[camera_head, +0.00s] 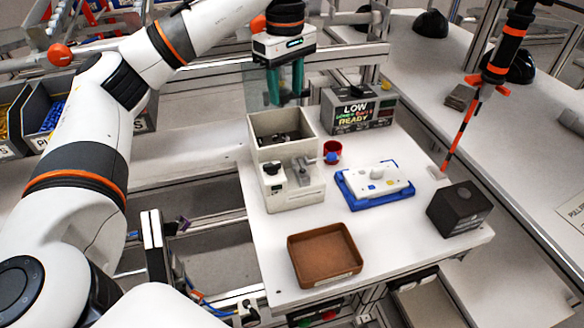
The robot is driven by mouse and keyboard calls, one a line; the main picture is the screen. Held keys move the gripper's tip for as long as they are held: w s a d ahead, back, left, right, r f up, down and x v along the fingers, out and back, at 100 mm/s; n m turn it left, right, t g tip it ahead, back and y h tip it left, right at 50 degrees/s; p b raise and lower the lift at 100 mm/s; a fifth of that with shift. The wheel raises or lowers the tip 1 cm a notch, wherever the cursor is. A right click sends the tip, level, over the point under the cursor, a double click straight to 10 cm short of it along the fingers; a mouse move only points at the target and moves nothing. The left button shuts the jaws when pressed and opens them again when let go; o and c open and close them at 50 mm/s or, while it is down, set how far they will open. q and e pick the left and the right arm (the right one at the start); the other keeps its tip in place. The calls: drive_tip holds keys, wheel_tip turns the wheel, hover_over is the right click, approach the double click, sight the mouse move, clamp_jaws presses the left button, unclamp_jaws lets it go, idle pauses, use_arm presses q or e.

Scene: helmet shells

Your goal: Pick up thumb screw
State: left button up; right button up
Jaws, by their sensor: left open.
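My left gripper (287,98) hangs with its two teal fingers pointing down, over the back part of a light-grey bin (268,149). Its fingers are apart and I see nothing between them. Small dark pieces (284,138) lie inside the bin; they are too small to tell whether they are thumb screws. The bin is part of, or stands against, a white feeder-like unit (294,187) with a black knob. My right gripper is not in view.
A small red cup (332,151) stands beside the bin. A blue fixture (347,191) holds a white plate (378,180). A display box (358,110) reads LOW and READY. A brown tray (325,257) and a black box (459,209) stand near the front. An orange-and-black tool (461,130) hangs at the right.

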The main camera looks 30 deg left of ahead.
sight(288, 141)
use_arm(q)
drive_tip(key=f+p, duration=0.1)
drive_tip(key=f, duration=0.7)
drive_tip(key=shift+s+f, duration=0.1)
drive_tip(key=shift+s, duration=0.1)
wheel_tip(288, 141, down, 4)
drive_tip(key=shift+w+d+f+p, duration=0.1)
drive_tip(key=shift+w+d+p, duration=0.05)
drive_tip(key=shift+p, duration=0.75)
drive_tip(key=shift+f, duration=0.55)
clamp_jaws()
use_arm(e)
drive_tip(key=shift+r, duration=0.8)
